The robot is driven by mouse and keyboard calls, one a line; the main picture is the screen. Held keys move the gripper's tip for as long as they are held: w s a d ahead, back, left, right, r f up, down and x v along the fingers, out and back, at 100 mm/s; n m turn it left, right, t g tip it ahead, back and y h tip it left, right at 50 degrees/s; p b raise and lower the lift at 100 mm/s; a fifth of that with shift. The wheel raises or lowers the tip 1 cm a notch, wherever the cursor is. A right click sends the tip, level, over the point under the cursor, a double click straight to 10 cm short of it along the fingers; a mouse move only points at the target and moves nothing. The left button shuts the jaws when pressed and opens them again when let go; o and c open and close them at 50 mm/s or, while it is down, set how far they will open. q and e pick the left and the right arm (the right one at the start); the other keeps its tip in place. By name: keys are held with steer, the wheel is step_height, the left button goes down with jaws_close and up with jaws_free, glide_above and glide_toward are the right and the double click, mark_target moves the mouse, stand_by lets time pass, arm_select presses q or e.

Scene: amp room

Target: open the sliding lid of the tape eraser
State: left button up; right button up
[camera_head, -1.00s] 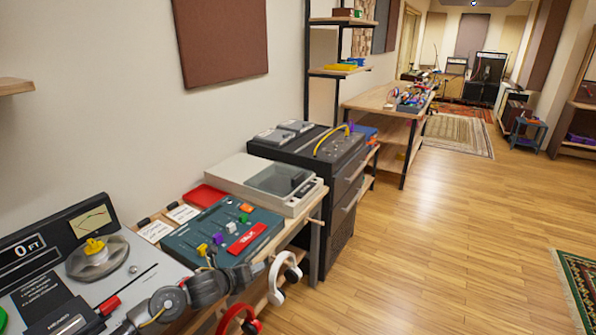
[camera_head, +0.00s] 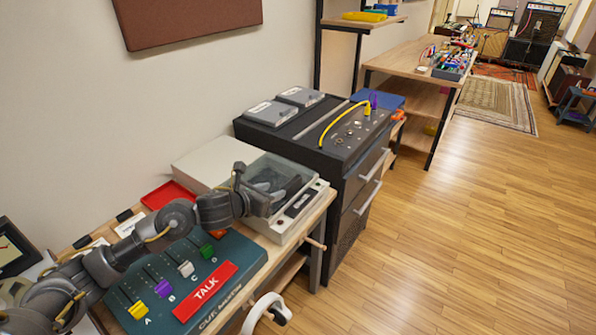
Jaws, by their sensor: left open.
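The tape eraser (camera_head: 207,160) is a beige box with a see-through sliding lid (camera_head: 297,168) over its right half. Dark shapes show through the lid, and a dark control strip runs along its front right edge. My left arm reaches in from the lower left, above the teal mixer. My left gripper (camera_head: 270,197) is open at the front of the lid, with nothing seen between its fingers. Its dark fingers blend with the dark parts behind, so I cannot tell whether they touch the lid.
The teal mixer (camera_head: 215,286) with coloured faders and a red TALK label stands in front of the eraser. A red tray (camera_head: 167,194) lies beside it. A black cabinet (camera_head: 325,160) with a yellow cable stands just beyond. White headphones (camera_head: 266,310) hang at the bench edge. The floor at right is clear.

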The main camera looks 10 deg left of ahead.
mark_target(289, 184)
arm_select(q)
steer(key=shift+w, duration=0.3)
steer(key=x, duration=1)
steer(key=shift+w+d+p, duration=0.1)
steer(key=shift+d+p, duration=0.1)
steer(key=shift+p, duration=0.2)
jaws_close()
